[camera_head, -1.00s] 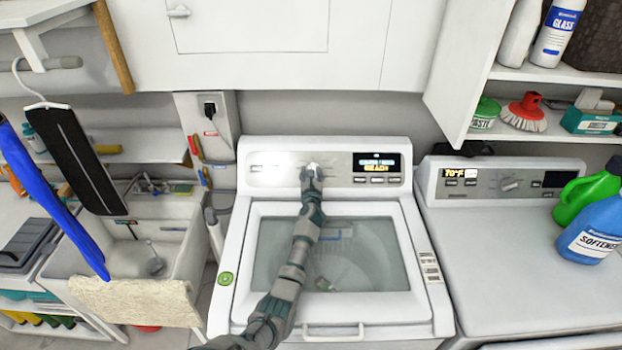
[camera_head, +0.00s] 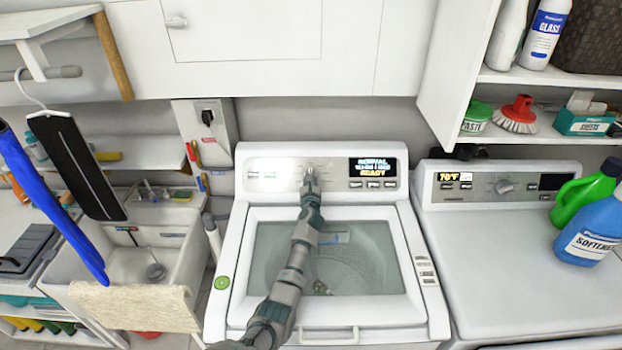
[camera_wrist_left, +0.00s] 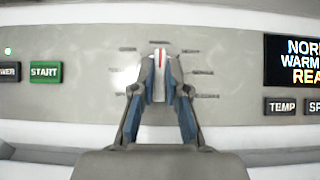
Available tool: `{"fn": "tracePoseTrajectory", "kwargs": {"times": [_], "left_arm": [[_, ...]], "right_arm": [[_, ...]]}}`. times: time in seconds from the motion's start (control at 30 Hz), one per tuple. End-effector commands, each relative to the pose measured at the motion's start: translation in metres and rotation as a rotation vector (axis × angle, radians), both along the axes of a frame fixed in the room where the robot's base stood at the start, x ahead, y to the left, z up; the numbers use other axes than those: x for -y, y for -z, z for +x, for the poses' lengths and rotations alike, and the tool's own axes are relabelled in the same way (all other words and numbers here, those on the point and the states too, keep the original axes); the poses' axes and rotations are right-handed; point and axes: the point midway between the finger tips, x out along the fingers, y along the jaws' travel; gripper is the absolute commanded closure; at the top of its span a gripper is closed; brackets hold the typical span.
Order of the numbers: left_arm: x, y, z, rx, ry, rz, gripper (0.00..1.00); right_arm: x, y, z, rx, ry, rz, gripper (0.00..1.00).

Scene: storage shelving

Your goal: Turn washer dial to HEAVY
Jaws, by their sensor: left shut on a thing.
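The washer (camera_head: 222,262) stands in the middle of the head view, with its control panel (camera_head: 232,179) along the back. My left gripper (camera_head: 310,178) reaches over the lid to the dial on that panel. In the left wrist view the gripper (camera_wrist_left: 160,92) is shut on the washer dial (camera_wrist_left: 159,62), one finger on each side. A red line on the dial points straight up. Small labels ring the dial, too blurred to read. The display (camera_head: 374,167) shows NORMAL and READY; part of it also shows in the wrist view (camera_wrist_left: 296,60). My right gripper is not in view.
A second machine (camera_head: 520,240) with its own dial (camera_head: 503,186) stands at the right, with green (camera_head: 580,195) and blue (camera_head: 592,232) bottles on it. White cabinets (camera_head: 250,40) hang above.

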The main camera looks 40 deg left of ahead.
Motion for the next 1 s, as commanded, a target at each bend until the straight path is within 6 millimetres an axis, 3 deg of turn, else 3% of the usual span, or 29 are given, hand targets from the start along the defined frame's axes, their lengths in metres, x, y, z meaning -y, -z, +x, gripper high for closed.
{"fn": "tracePoseTrajectory", "kwargs": {"times": [0.17,0.6,1.0], "left_arm": [[0.001,0.002,-0.001,-0.036,0.035,0.024,1.0],[-0.002,0.0,-0.003,-0.191,0.247,0.204,1.0],[-0.004,0.004,-0.004,-0.31,0.414,0.344,1.0]], "right_arm": [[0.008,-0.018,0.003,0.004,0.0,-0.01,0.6],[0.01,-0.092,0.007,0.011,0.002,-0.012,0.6],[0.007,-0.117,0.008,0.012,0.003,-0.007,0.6]]}}
